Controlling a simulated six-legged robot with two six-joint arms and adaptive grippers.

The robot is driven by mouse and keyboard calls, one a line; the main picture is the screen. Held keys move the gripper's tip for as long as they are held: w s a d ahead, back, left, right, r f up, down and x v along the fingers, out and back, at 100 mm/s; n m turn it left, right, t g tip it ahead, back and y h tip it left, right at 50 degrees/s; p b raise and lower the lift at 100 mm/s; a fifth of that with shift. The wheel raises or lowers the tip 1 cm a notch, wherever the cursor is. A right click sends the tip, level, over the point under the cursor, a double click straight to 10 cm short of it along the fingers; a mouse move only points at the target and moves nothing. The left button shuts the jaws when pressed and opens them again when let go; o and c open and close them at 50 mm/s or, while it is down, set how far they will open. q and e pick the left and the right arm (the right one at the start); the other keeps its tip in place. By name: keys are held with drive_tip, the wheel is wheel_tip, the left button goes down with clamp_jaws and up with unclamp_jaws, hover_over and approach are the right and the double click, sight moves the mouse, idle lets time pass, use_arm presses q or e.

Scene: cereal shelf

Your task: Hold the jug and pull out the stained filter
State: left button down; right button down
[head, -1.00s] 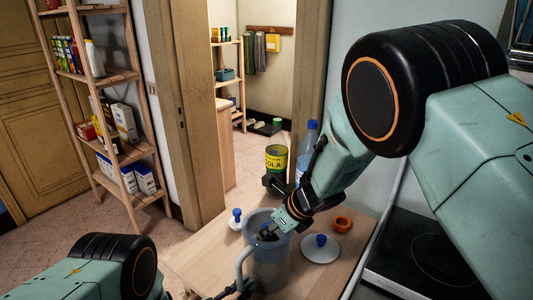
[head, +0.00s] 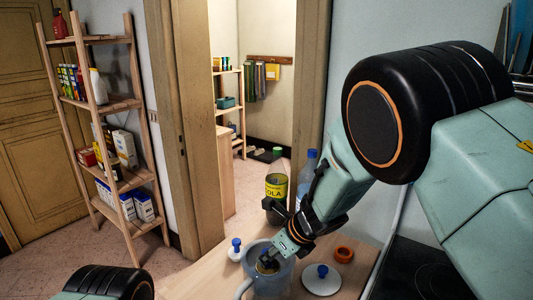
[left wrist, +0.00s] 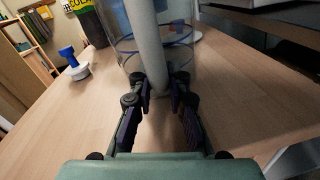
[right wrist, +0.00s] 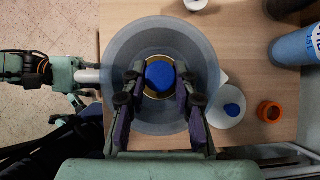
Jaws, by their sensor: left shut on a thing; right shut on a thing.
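The clear bluish jug (head: 270,288) stands on the wooden table, cut off by the bottom edge of the head view. Its grey handle (left wrist: 147,45) rises between the fingers of my left gripper (left wrist: 160,92), which is shut on it. The right wrist view looks down into the jug (right wrist: 125,48). There my right gripper (right wrist: 160,92) is shut on the filter's blue top (right wrist: 161,76), with a yellowish ring around it. In the head view my right gripper (head: 268,264) reaches into the jug mouth. The filter's lower part is hidden.
A white lid with a blue knob (head: 321,280) and an orange ring (head: 344,254) lie right of the jug. A small white piece with a blue knob (head: 235,250) stands left.

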drive_tip(key=shift+r, duration=2)
use_arm(q)
drive_tip(key=c, duration=1.2)
unclamp_jaws()
drive_tip(key=v, duration=1.9)
